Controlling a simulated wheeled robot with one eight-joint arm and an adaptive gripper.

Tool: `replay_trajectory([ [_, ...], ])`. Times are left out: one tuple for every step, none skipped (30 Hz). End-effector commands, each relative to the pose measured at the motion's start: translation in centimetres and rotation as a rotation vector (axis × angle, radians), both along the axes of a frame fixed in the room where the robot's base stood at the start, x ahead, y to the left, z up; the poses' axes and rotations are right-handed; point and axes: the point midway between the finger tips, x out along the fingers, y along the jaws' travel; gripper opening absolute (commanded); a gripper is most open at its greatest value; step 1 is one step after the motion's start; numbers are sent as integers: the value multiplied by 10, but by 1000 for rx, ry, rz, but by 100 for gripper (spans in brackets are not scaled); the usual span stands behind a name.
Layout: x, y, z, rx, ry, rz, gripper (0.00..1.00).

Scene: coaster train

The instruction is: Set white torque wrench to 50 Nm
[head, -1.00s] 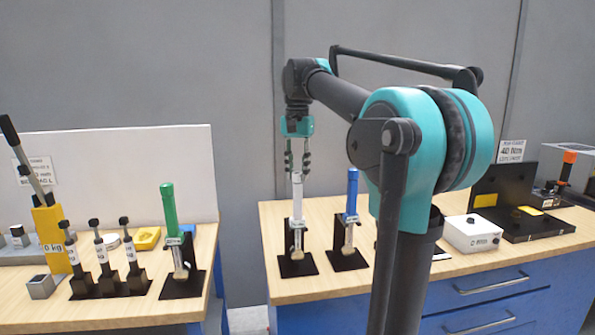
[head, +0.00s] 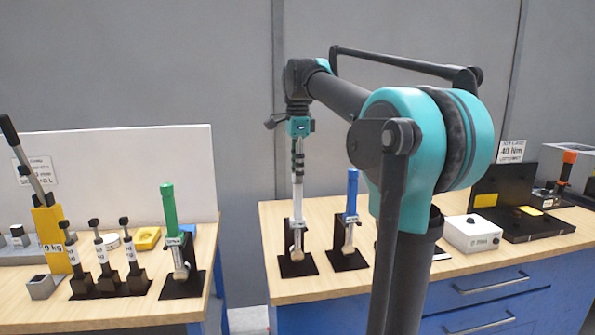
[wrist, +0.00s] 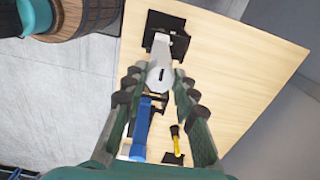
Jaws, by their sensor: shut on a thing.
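The white torque wrench (head: 297,204) stands upright in its black stand (head: 298,266) at the front left of the right-hand workbench. My gripper (head: 297,160) points straight down over it and is shut on the upper end of its handle. In the wrist view the white wrench (wrist: 160,72) lies between the two fingers, with a dark slot showing on its end. No scale reading on the wrench is legible. The blue torque wrench (head: 351,206) stands in its own stand just to the right, and it also shows in the wrist view (wrist: 142,127).
A green torque wrench (head: 169,215) stands on the left bench. A white box with a small display (head: 471,234) and an open black case (head: 508,205) lie further right, near a sign reading 40 Nm (head: 512,151). A gap separates the two benches.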

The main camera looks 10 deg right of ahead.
Motion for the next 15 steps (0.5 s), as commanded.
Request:
replay_trajectory([
  [0, 0, 0, 0, 0, -44, 0],
  [0, 0, 0, 0, 0, -73, 0],
  [0, 0, 0, 0, 0, -110, 0],
  [0, 0, 0, 0, 0, -137, 0],
  [0, 0, 0, 0, 0, -164, 0],
  [0, 0, 0, 0, 0, -200, 0],
  [0, 0, 0, 0, 0, -225, 0],
  [0, 0, 0, 0, 0, -250, 0],
  [0, 0, 0, 0, 0, -282, 0],
  [0, 0, 0, 0, 0, -305, 0],
  [0, 0, 0, 0, 0, -327, 0],
  [0, 0, 0, 0, 0, -356, 0],
  [0, 0, 0, 0, 0, -375, 0],
  [0, 0, 0, 0, 0, -394, 0],
  [0, 0, 0, 0, 0, -418, 0],
])
